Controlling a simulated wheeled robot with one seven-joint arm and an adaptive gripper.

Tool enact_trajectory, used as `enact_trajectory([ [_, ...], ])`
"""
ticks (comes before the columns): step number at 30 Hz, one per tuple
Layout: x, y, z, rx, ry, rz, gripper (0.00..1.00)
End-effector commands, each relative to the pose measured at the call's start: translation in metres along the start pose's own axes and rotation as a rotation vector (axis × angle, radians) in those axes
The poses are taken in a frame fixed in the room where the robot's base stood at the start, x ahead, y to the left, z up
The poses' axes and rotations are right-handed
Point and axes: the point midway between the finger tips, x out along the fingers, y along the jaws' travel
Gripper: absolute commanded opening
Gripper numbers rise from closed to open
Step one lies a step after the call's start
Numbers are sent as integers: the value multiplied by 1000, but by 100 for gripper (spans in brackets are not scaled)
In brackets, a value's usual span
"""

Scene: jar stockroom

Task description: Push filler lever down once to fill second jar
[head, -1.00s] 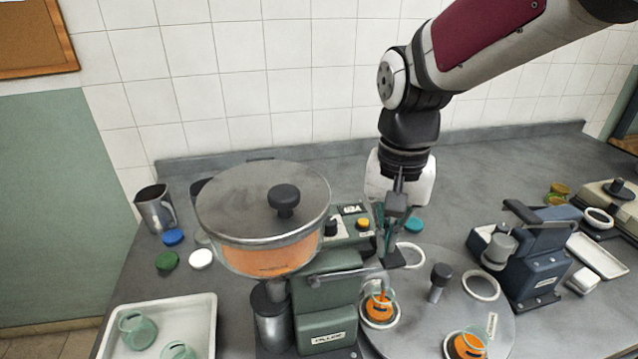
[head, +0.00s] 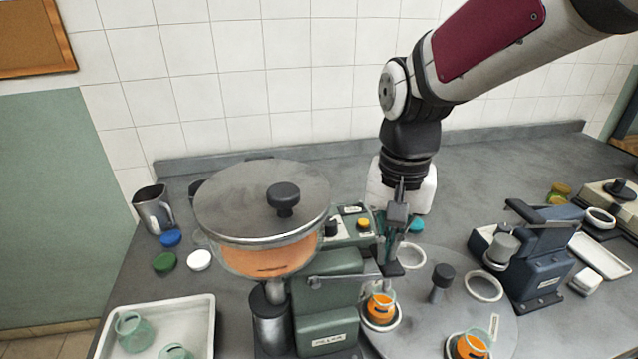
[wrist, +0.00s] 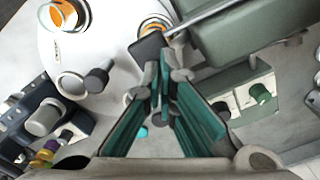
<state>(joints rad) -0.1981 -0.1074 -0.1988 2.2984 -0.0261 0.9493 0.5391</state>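The green filler (head: 327,300) carries a round lidded hopper (head: 262,250) of orange contents. Its lever (head: 350,277) is a thin rod reaching right to a dark end plate, also in the wrist view (wrist: 147,47). My gripper (head: 392,260) points down at this end plate, its fingers drawn together; it also shows in the wrist view (wrist: 167,70). The fingertips overlap the plate in view; exact contact is unclear. A glass jar with orange filling (head: 381,308) stands in a turntable ring beside the filler. Another orange-filled jar (head: 470,347) is at the front right of the turntable.
The grey turntable (head: 430,310) has a central knob (head: 441,277) and empty rings. A blue machine (head: 535,265) stands to the right. A white tray (head: 205,325) with empty jars is at front left. Loose lids (head: 199,260) and a metal jug (head: 153,210) lie behind it.

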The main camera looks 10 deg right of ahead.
Motion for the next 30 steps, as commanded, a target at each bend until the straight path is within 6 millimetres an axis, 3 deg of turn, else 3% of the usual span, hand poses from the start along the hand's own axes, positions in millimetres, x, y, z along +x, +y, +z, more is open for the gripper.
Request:
enact_trajectory([
  [30, -63, 1, 1, 0, 0, 1, 0],
])
